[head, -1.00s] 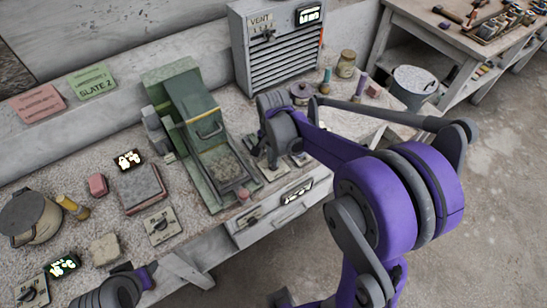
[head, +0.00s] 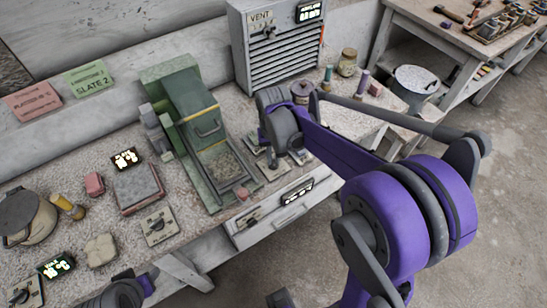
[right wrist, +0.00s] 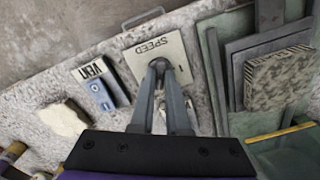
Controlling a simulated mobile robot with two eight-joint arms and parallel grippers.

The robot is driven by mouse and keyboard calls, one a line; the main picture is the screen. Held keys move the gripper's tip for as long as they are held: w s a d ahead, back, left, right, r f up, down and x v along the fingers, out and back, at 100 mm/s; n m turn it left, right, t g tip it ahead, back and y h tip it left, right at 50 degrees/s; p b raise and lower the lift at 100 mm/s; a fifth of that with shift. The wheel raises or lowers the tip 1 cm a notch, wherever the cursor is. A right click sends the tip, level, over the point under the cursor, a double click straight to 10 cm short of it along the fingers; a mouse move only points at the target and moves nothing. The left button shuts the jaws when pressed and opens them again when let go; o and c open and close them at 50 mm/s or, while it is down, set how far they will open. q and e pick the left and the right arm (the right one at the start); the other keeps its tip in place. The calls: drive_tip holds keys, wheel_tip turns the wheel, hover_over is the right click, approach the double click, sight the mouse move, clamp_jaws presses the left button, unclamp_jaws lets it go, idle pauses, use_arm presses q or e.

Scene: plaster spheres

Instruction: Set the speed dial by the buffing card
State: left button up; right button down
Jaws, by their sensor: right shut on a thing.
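The speed dial (right wrist: 184,72) is a pale square plate marked SPEED with a grey knob, in the right wrist view. My right gripper (right wrist: 166,68) is shut on the knob, its fingers hiding part of the knob and scale, so I cannot read the setting. In the head view, my right gripper (head: 275,157) is down at the bench beside the green machine (head: 196,103), mostly hidden by its own wrist. My left gripper's fingers are not seen.
A small plate marked VENT (right wrist: 97,88) with a blue switch sits beside the speed dial. A louvred grey cabinet (head: 284,62) stands behind. Jars and spools are to the right of my wrist. Another dial plate (head: 159,226) lies front left of the machine.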

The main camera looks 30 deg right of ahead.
sight(273, 160)
drive_tip(key=n, duration=0.5)
drive_tip(key=shift+b, duration=0.35)
idle(0.4)
drive_tip(key=c, duration=0.9)
unclamp_jaws()
drive_tip(key=shift+r, duration=0.15)
wheel_tip(273, 160, up, 11)
drive_tip(key=shift+f+p, duration=0.2)
drive_tip(key=shift+p, duration=0.2)
